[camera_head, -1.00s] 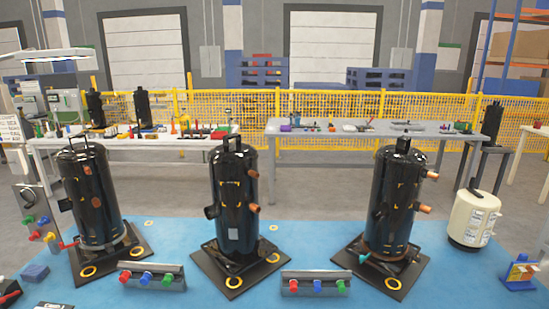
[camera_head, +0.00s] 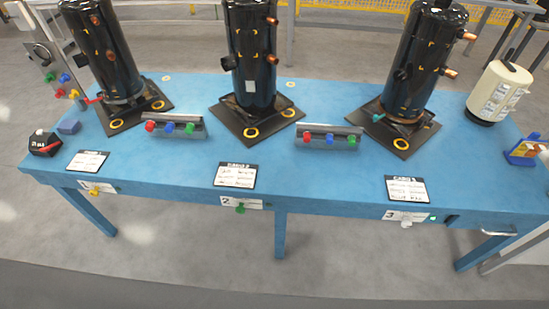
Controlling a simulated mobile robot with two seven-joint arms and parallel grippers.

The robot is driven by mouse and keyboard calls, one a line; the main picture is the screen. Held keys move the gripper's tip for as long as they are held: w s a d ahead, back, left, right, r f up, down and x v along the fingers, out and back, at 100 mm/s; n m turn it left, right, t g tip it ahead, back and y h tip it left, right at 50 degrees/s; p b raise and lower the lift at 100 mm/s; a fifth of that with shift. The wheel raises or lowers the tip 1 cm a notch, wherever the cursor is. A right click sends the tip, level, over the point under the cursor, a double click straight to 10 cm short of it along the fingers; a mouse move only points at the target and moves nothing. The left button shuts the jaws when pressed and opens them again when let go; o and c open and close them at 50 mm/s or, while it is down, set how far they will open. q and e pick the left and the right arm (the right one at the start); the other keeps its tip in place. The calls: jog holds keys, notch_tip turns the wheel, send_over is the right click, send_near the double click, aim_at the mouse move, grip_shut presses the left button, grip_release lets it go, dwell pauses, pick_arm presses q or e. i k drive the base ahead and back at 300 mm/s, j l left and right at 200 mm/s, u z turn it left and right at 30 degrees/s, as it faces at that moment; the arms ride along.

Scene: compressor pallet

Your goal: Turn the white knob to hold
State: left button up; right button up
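A small white knob (camera_head: 406,224) is on the front edge of the blue table, just under the plate marked 3 (camera_head: 409,215). The lettering beside it is too small to read, so its setting cannot be told. A yellow knob (camera_head: 95,191) is by the plate marked 1, and a green knob (camera_head: 240,208) by the plate marked 2. Neither of my grippers is in view, and nothing touches the white knob.
The blue table (camera_head: 330,185) bears three black compressors on dark base plates, two racks of coloured caps, a white canister (camera_head: 499,92) and several label cards. A drawer-like handle (camera_head: 498,232) is right of the white knob. The floor in front is clear.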

aim_at(406, 223)
jog(key=z, duration=1.3)
jog(key=i+l+u, duration=0.1)
jog(key=l+u, duration=0.2)
jog(key=u, duration=0.2)
jog(key=i+l+u, duration=0.1)
jog(key=l+u, duration=0.65)
jog(key=l, duration=1.8)
